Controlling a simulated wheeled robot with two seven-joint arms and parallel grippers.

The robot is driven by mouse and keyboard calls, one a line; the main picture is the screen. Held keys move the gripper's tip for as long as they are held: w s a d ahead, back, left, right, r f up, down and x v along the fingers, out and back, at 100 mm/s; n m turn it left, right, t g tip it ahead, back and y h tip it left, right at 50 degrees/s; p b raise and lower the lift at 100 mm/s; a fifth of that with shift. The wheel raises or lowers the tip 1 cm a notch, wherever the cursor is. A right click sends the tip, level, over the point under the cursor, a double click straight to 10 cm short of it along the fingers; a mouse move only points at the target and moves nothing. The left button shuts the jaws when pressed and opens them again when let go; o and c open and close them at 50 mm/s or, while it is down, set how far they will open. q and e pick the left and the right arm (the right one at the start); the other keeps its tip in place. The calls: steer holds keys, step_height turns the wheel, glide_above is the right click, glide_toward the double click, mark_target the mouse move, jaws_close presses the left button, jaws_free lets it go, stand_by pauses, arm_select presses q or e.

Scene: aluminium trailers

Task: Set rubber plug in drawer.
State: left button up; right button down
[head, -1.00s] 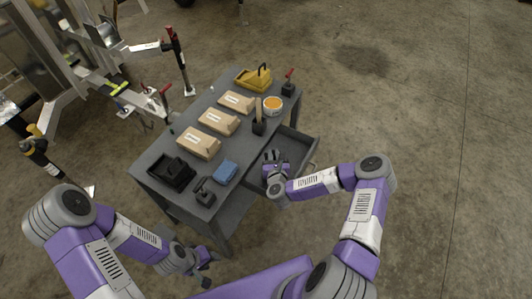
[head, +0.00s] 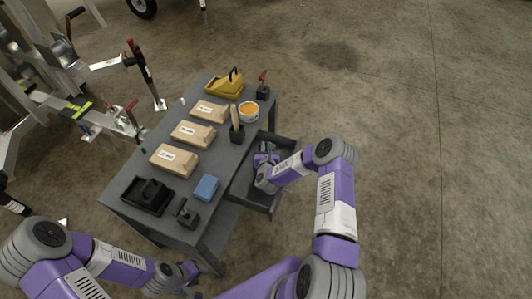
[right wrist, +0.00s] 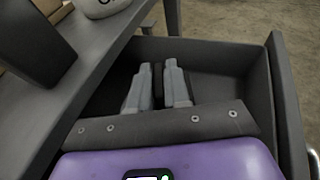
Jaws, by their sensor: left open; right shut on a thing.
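The drawer (head: 289,147) is pulled out from the right side of the grey table; its wall also shows in the right wrist view (right wrist: 284,92). My right gripper (head: 263,156) is at the open drawer. In the right wrist view, its fingers (right wrist: 158,82) point into the drawer and are shut on a thin dark piece (right wrist: 157,76), likely the rubber plug. Most of that piece is hidden between the fingers. Whether it touches the drawer floor I cannot tell. My left gripper (head: 192,280) is open, low by the table's near end.
The drawer floor (right wrist: 222,88) around my fingers looks bare.

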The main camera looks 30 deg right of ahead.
step_height(320, 180, down, 2)
steer(key=shift+f, duration=0.1)
steer(key=c, duration=1.1)
jaws_free()
steer(key=shift+s+a, duration=0.1)
steer(key=shift+s, duration=0.05)
steer(key=p+v, duration=0.4)
steer(key=v, duration=0.7)
steer(key=shift+s+a+r, duration=0.15)
steer(key=shift+s+r, duration=0.15)
